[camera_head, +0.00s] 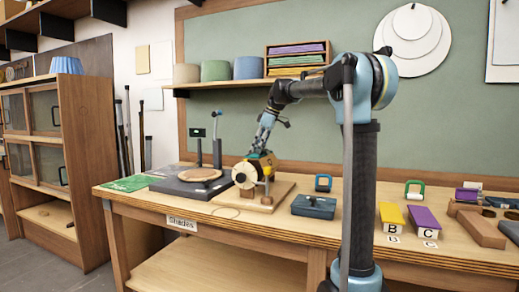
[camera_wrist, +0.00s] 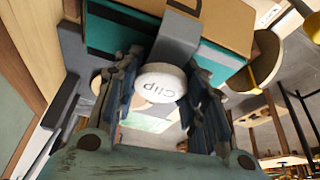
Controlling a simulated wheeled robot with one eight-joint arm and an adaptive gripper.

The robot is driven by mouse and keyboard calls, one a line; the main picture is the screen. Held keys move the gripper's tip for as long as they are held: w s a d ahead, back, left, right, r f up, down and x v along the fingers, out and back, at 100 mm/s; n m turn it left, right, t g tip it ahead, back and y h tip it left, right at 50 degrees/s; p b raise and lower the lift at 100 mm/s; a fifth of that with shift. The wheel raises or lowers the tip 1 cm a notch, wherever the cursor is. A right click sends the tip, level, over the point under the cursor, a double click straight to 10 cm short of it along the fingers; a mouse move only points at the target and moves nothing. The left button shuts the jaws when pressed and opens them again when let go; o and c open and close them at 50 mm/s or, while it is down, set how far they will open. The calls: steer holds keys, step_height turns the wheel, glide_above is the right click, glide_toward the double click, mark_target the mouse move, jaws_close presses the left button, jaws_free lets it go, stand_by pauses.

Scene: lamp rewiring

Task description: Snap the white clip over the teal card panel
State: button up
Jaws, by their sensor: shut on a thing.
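A grey strip crosses in front of the teal. I cannot tell whether the clip touches the panel. The clip is too small to make out there, and only a little teal shows.
A dark blue box (camera_head: 313,207) is right. Yellow and purple blocks lie further right.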

steer(key=o, duration=1)
steer(key=shift+f, duration=0.1)
steer(key=shift+o, duration=0.2)
steer(key=o, duration=0.5)
steer(key=shift+o, duration=0.2)
steer(key=shift+w, duration=0.1)
steer(key=shift+r, duration=4.05)
